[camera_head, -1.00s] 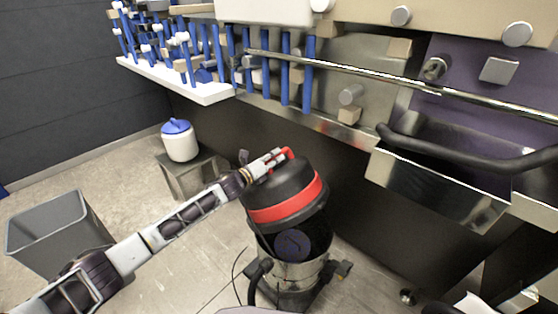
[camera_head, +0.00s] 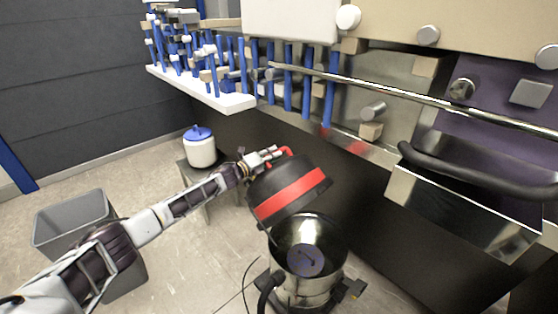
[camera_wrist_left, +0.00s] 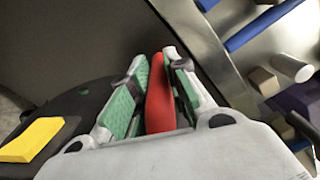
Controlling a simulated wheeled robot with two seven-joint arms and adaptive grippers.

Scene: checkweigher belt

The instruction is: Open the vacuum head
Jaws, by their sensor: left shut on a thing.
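The vacuum head (camera_head: 290,189) is black with a red band. It is tilted up over the steel drum (camera_head: 318,280) of the vacuum, and the drum's open mouth shows. A dark round disc (camera_head: 305,260) is visible inside the drum. My left gripper (camera_head: 275,155) is at the top of the head, shut on its red handle (camera_head: 287,151). In the left wrist view the red handle (camera_wrist_left: 160,105) lies between the green-padded fingers. The part of the head under the gripper is hidden. My right gripper does not show.
A grey bin (camera_head: 75,225) stands at the left on the floor. A white jar with a blue lid (camera_head: 201,150) sits on a small stand behind my arm. The machine with its black handle bar (camera_head: 470,178) is at the right.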

